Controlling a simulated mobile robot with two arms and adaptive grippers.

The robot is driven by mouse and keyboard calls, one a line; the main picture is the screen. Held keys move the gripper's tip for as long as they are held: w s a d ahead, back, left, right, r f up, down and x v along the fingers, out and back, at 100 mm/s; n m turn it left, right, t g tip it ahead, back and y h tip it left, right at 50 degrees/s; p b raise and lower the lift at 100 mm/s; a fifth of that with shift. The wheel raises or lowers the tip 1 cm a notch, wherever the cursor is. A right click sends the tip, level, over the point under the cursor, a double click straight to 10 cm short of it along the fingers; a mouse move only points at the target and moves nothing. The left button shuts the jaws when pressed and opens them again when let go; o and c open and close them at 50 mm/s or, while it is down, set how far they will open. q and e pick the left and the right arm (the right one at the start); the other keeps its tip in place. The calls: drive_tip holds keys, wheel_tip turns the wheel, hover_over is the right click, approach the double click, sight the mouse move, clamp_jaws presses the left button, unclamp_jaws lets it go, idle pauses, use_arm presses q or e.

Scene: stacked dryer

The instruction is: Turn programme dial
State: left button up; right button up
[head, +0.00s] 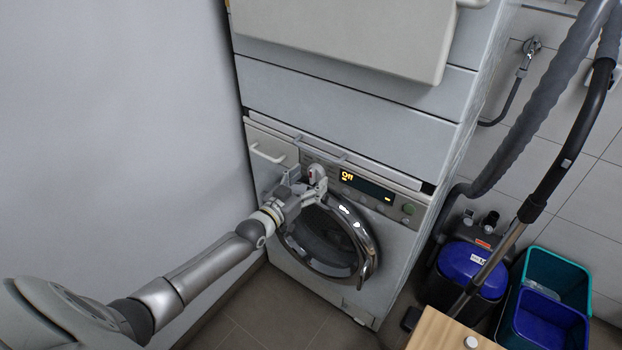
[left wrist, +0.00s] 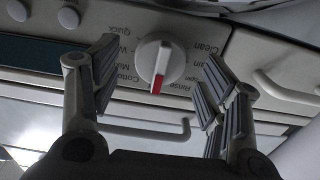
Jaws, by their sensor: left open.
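The programme dial (left wrist: 160,62) is a white round knob with a red pointer mark, on the washing machine's front panel. In the left wrist view the red mark points down in the picture, between the labels Cotton and Rinse. My left gripper (left wrist: 158,84) is open, with one finger on each side of the dial. Gaps show between the fingers and the knob in this view; I cannot tell how deep the fingers reach. In the head view the left gripper (head: 311,193) is at the panel by the dial (head: 315,172). My right gripper is not in view.
The display (head: 367,186) reads Off. Below the panel is the round door (head: 327,238); a drawer handle (head: 267,153) is left of the dial. A vacuum cleaner (head: 470,270) and bins (head: 552,285) stand on the right, with a wooden top (head: 440,330) in front.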

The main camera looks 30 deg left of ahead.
use_arm(q)
drive_tip(key=shift+w, duration=0.45)
drive_tip(key=shift+w+d, duration=0.1)
drive_tip(key=shift+w, duration=0.25)
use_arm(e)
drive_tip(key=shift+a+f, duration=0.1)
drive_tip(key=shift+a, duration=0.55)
use_arm(q)
drive_tip(key=c, duration=1)
drive_tip(key=shift+c, duration=0.2)
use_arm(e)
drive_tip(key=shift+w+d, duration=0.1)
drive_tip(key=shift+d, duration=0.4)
